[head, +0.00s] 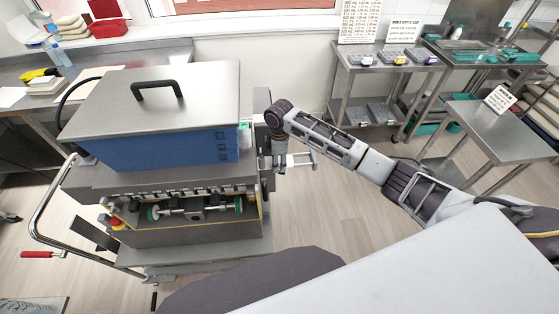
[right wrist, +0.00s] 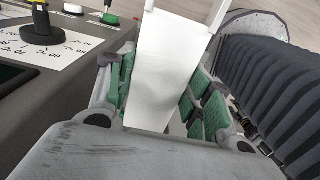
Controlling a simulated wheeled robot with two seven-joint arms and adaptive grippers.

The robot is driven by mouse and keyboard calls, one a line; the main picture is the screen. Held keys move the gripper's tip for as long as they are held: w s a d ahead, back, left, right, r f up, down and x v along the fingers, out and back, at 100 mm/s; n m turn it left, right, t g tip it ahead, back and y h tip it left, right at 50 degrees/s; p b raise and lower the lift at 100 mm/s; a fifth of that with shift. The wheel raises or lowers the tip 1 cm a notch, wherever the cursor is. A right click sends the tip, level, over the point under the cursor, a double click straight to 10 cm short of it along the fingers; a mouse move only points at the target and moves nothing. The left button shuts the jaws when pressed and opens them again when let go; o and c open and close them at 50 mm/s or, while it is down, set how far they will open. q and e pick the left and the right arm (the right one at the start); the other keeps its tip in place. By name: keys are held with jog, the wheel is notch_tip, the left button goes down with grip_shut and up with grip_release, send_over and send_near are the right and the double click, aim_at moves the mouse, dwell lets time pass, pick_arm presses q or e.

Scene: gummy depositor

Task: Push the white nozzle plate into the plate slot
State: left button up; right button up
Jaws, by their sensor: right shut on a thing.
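My right gripper (head: 291,161) is at the right side of the depositor machine (head: 150,150), low beside its blue hopper. In the right wrist view, the green-padded fingers (right wrist: 160,105) are shut on the white nozzle plate (right wrist: 172,55). The plate is flat and pale, runs away from the gripper and has two prongs at its far end. In the head view the plate is small and hard to tell from the gripper. I cannot make out the plate slot clearly in either view. My left gripper is not in view.
A dark knob (right wrist: 42,35) and green button (right wrist: 109,18) sit on a panel left of the gripper. The machine has a rail handle (head: 50,215) on its left. Steel tables (head: 385,60) stand at the back right. Floor (head: 310,210) is clear right of the machine.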

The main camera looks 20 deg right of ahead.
aim_at(270, 163)
jog(key=shift+w+a, duration=0.2)
jog(key=shift+a, duration=0.7)
jog(key=shift+w+a, duration=0.2)
jog(key=shift+a, duration=0.65)
dwell(0.7)
jog(key=shift+s+f, duration=0.3)
dwell(1.2)
jog(key=shift+a, duration=0.3)
dwell(0.5)
jog(key=shift+d+f, duration=0.1)
jog(key=shift+d, duration=0.35)
